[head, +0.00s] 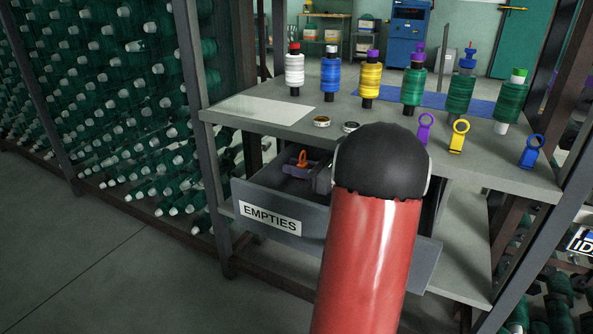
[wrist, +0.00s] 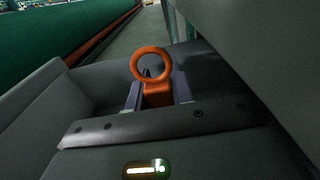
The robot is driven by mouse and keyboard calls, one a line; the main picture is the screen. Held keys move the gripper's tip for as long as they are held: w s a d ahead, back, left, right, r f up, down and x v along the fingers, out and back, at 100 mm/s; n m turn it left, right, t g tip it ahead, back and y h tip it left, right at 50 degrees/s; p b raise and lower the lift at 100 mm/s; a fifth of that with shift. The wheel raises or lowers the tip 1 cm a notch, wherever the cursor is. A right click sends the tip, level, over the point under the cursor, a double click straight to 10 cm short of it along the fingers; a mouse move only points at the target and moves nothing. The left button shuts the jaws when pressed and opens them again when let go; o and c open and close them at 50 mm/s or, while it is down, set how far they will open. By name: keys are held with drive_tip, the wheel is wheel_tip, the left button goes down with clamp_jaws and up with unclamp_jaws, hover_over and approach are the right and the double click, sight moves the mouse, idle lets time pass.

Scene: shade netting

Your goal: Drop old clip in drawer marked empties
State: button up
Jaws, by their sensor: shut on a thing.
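The orange clip (head: 302,158) with a ring top is held by my gripper (head: 301,168). In the wrist view the clip (wrist: 157,92) stands ring up between the two fingers of my gripper (wrist: 157,97), which are shut on its body. The drawer marked EMPTIES (head: 312,222) is pulled out below the shelf top. The gripper and clip are inside or just above its open space; the exact height is hard to tell. My red and black arm hides the drawer's right part.
The grey shelf top (head: 262,122) lies above and behind the drawer. It holds several thread spools, a purple clip (head: 425,129), a yellow clip (head: 458,137) and a blue clip (head: 530,151). A metal post (head: 200,130) stands left of the drawer. Open floor (head: 110,265) lies left.

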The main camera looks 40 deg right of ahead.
drive_tip(key=shift+a+f, duration=0.1)
drive_tip(key=shift+f, duration=0.5)
drive_tip(key=shift+f, duration=0.1)
drive_tip(key=shift+f+b, duration=0.4)
drive_tip(key=shift+f, duration=0.1)
drive_tip(key=o, duration=1)
drive_tip(key=shift+r, duration=0.1)
